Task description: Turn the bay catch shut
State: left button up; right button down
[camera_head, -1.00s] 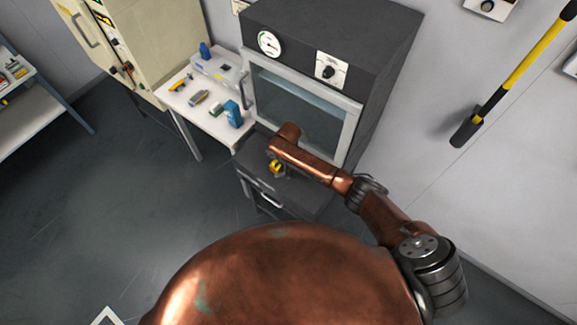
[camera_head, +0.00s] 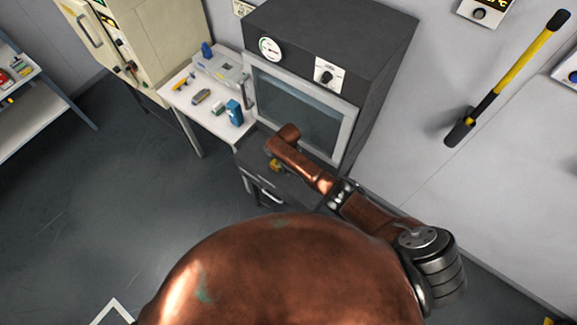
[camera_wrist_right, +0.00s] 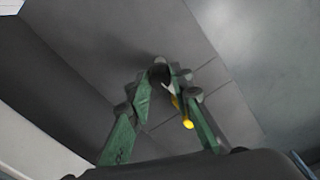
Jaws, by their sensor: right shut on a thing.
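In the right wrist view the green fingers of my right gripper (camera_wrist_right: 164,82) close on a small dark knob-like part, which I take to be the bay catch (camera_wrist_right: 159,74). The fingertips cover much of it, so its angle cannot be told. A yellow piece (camera_wrist_right: 187,123) shows beside the right-hand finger. In the head view a bit of yellow (camera_head: 276,166) shows below my copper right forearm, over the dark cabinet (camera_head: 247,160) under the oven. The forearm hides the catch there. My left gripper is not in view.
The oven (camera_head: 335,40) with its glass door (camera_head: 295,105) stands just behind my right arm. A cream cabinet (camera_head: 125,40) stands further left. The floor at left is clear.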

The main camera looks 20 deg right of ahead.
jog(key=shift+r+m, duration=0.1)
jog(key=shift+m, duration=0.3)
jog(key=c, duration=1.7)
grip_release()
jog(key=shift+c, duration=0.2)
notch_tip(320, 180, up, 12)
